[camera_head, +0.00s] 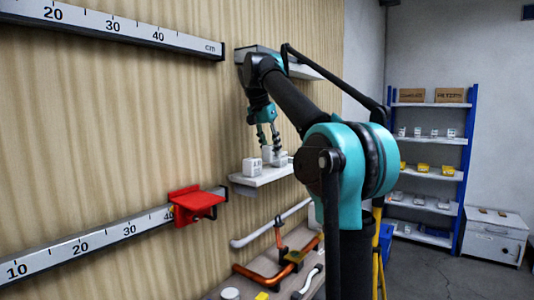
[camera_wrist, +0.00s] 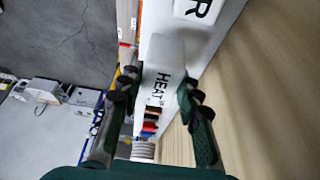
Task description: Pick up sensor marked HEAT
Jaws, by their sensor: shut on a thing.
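The sensor marked HEAT (camera_wrist: 162,60) is a white block with black letters, seen in the wrist view between my two dark fingers. My gripper (camera_wrist: 157,92) is shut on it, one finger on each side. In the head view my gripper (camera_head: 270,143) is at the small white wall shelf (camera_head: 262,179), among small white blocks. Its fingers partly cover them there. I cannot tell whether the held sensor still touches the shelf. Another white block with a letter R (camera_wrist: 197,9) is close by at the top of the wrist view.
A red bracket (camera_head: 196,203) sits on the lower ruler rail. Below the shelf is a bench with an orange-handled tool (camera_head: 263,275) and pipes. A blue rack (camera_head: 428,160) with several small items and a white cabinet (camera_head: 494,235) stand at the back right.

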